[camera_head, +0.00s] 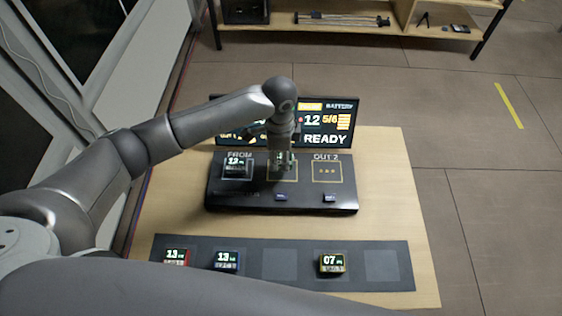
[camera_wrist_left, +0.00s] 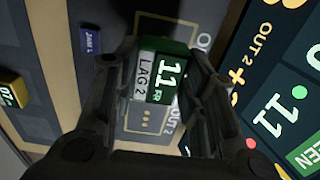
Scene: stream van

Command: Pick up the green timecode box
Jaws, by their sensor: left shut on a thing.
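The green timecode box (camera_wrist_left: 158,70) shows in the left wrist view, with a face reading 11 and LAG 2. My left gripper (camera_wrist_left: 155,88) is shut on it, one finger on each side. In the head view my left gripper (camera_head: 283,165) points down over the middle slot of the black console (camera_head: 260,201) and hides most of the green box. Part of a yellow-outlined slot (camera_wrist_left: 150,122) shows beside the box in the wrist view. I cannot tell whether the box touches the console. My right gripper is not in view.
A box reading 12 (camera_head: 236,167) sits in the FROM slot. A lit screen (camera_head: 335,125) stands behind the console. In front, a dark mat (camera_head: 280,264) carries a red box (camera_head: 176,257), a blue box (camera_head: 227,261) and a yellow box (camera_head: 332,264). The table's right side (camera_head: 393,185) is clear.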

